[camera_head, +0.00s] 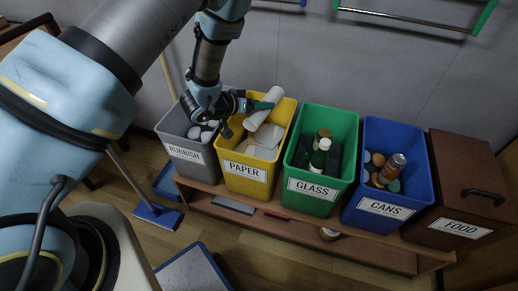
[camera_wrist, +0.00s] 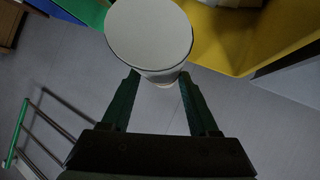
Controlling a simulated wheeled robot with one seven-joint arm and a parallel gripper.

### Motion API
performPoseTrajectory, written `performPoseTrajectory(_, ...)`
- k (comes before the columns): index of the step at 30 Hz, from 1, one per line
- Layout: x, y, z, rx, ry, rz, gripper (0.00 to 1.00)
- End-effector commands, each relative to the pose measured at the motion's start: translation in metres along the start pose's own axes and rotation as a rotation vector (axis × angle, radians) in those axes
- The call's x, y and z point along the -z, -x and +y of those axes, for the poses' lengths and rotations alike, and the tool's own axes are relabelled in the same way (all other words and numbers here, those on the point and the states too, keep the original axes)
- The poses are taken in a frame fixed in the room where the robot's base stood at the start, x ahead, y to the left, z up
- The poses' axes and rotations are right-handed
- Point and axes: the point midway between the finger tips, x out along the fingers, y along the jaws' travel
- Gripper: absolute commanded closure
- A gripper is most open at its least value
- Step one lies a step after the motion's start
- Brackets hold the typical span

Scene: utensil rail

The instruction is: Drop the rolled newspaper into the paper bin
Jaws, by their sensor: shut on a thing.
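My gripper (camera_head: 262,105) is shut on the rolled newspaper (camera_head: 266,106), a pale white roll held tilted over the yellow paper bin (camera_head: 246,175). In the wrist view the round end of the rolled newspaper (camera_wrist: 149,35) sits between the two green fingers of my gripper (camera_wrist: 158,90). The paper bin (camera_wrist: 232,45) shows behind it as a yellow wall. The bin is labelled PAPER and holds whitish sheets or boxes. The lower part of the roll seems to be at or just above the bin's opening; the exact depth is hard to tell.
The grey rubbish bin (camera_head: 186,153) stands left of the paper bin. The green glass bin (camera_head: 310,187), blue cans bin (camera_head: 385,207) and brown food box (camera_head: 459,222) stand to the right, on a wooden shelf (camera_head: 300,232). A rail (camera_head: 405,18) hangs on the wall. A blue dustpan (camera_head: 160,215) lies on the floor.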

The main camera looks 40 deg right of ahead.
Motion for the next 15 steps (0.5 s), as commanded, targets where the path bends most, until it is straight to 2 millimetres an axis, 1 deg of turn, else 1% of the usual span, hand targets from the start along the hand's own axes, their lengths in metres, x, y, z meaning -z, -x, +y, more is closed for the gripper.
performPoseTrajectory(7,0.0004,-0.0001,0.0000,0.000,0.000,0.001,1.00)
performPoseTrajectory(8,0.0004,-0.0001,0.0000,0.000,0.000,0.001,0.36)
performPoseTrajectory(15,0.0003,-0.0001,0.0000,0.000,0.000,0.001,0.09)
